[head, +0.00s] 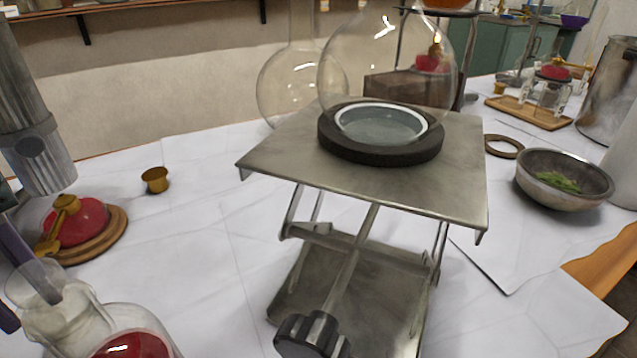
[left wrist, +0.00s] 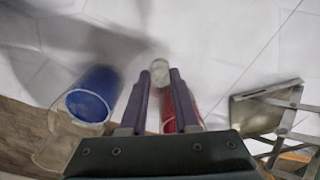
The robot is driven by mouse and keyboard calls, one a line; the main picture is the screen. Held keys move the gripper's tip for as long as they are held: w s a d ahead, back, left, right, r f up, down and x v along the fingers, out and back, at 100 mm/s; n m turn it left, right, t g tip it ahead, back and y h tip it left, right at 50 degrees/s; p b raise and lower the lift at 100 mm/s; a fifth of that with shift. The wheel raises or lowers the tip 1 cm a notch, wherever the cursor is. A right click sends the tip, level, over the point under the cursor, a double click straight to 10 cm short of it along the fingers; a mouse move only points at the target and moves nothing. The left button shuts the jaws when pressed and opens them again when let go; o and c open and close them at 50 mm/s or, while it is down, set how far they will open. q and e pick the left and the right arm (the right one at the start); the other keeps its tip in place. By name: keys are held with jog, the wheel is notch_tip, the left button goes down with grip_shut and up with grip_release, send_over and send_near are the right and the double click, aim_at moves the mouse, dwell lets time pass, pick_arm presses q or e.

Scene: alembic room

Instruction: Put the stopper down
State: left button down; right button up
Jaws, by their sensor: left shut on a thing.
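My left gripper (left wrist: 160,90) is shut on a clear glass stopper (left wrist: 160,72), whose pale round end shows between the fingertips in the left wrist view. In the head view the stopper (head: 34,282) is at the lower left edge, close to a clear glass vessel with red contents (head: 130,345). Whether the stopper touches the vessel I cannot tell. In the left wrist view red (left wrist: 180,108) shows beside and partly behind the right finger. My right gripper is not in view.
A metal lab jack (head: 270,160) carries a large round flask on a dark ring. A red burner on a wooden disc (head: 105,240) and a small brass cup (head: 155,180) stand left. A glass with blue contents (left wrist: 92,100) is left in the wrist view. White cloth between cup and jack is clear.

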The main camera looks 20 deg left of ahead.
pick_arm(q)
jog(key=shift+s+a+f+m+b, duration=0.25)
jog(key=shift+f+m, duration=0.15)
jog(key=shift+f, duration=0.15)
jog(key=shift+s+a+f+m+b, duration=0.1)
jog(key=shift+a+f+m+b, duration=0.1)
jog(key=shift+f+m, duration=0.25)
jog(key=w+a+f+b, duration=0.1)
jog(key=w, duration=0.4)
jog(key=w+a+f+b, duration=0.1)
jog(key=w, duration=0.5)
jog(key=w+a+f+b, duration=0.1)
jog(key=w, duration=0.5)
jog(key=shift+w+a+f+b, duration=0.2)
jog(key=shift+f+b, duration=0.1)
jog(key=shift+b, duration=0.1)
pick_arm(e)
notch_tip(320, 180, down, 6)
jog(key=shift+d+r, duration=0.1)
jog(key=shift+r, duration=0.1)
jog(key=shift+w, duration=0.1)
pick_arm(q)
jog(key=c, duration=0.6)
grip_release()
jog(key=shift+c, duration=0.2)
